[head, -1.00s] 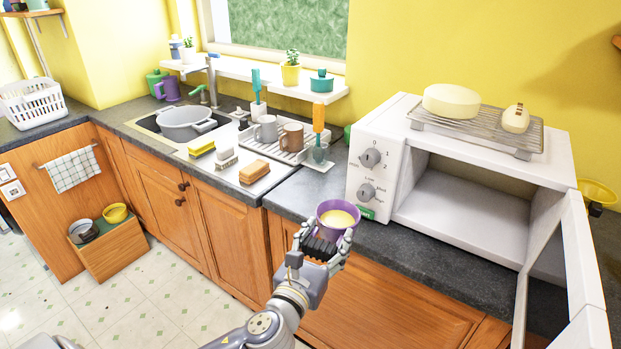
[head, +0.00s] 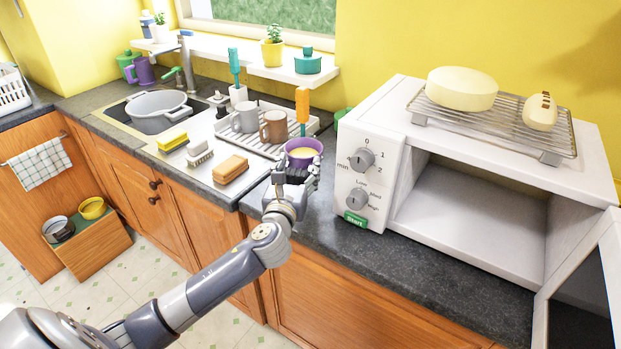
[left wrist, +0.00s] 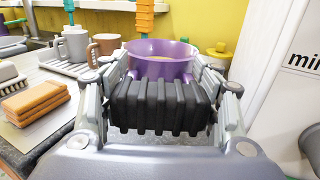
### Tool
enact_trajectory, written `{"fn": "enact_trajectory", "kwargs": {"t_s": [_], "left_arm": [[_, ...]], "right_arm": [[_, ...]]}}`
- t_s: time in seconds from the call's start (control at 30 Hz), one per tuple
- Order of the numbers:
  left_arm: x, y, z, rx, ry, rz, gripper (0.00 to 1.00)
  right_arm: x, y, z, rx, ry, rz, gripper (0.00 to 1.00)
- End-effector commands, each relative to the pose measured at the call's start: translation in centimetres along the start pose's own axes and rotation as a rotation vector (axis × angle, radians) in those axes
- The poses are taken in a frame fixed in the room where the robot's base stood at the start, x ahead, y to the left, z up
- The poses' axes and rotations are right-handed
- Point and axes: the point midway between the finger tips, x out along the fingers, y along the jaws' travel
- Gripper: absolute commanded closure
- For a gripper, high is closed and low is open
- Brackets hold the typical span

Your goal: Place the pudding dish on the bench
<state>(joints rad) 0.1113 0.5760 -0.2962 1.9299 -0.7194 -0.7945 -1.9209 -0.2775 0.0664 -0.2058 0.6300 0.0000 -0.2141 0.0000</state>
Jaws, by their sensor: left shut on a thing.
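The pudding dish (head: 302,153) is a small purple bowl with pale yellow pudding in it. My left gripper (head: 293,172) is shut on its near side and holds it upright over the dark bench (head: 330,213), left of the microwave. In the left wrist view the purple dish (left wrist: 161,62) sits between the finger pads (left wrist: 160,105), its rim and upper wall showing. The finger pads hide its lower part, so I cannot tell whether it touches the bench. My right gripper is in neither view.
A white microwave (head: 372,150) with its door open stands right of the dish. Behind the dish is a rack (head: 262,143) with a grey mug (head: 244,118) and a brown mug (head: 274,128). The bench in front of the microwave is clear.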

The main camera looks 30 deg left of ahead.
Motion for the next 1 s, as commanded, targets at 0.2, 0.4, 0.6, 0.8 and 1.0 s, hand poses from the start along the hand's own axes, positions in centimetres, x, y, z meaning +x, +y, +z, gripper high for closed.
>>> {"fn": "enact_trajectory", "kwargs": {"t_s": [0.2, 0.4, 0.6, 0.8, 1.0], "left_arm": [[0.0, 0.1, -3.5, 0.001, -0.003, 0.002, 0.85], [0.0, 0.0, -5.7, 0.001, -0.001, 0.001, 0.85], [0.0, 0.0, -7.7, 0.001, -0.004, 0.001, 0.85], [0.0, 0.0, -7.7, 0.0, -0.005, 0.0, 0.85], [0.0, 0.0, -8.3, 0.001, 0.0, 0.0, 0.4]], "right_arm": [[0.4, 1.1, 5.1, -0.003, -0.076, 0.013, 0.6], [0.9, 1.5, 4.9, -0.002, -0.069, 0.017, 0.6], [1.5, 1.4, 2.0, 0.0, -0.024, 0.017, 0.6], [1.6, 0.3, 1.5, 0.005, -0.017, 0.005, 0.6], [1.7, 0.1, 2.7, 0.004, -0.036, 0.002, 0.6]]}}
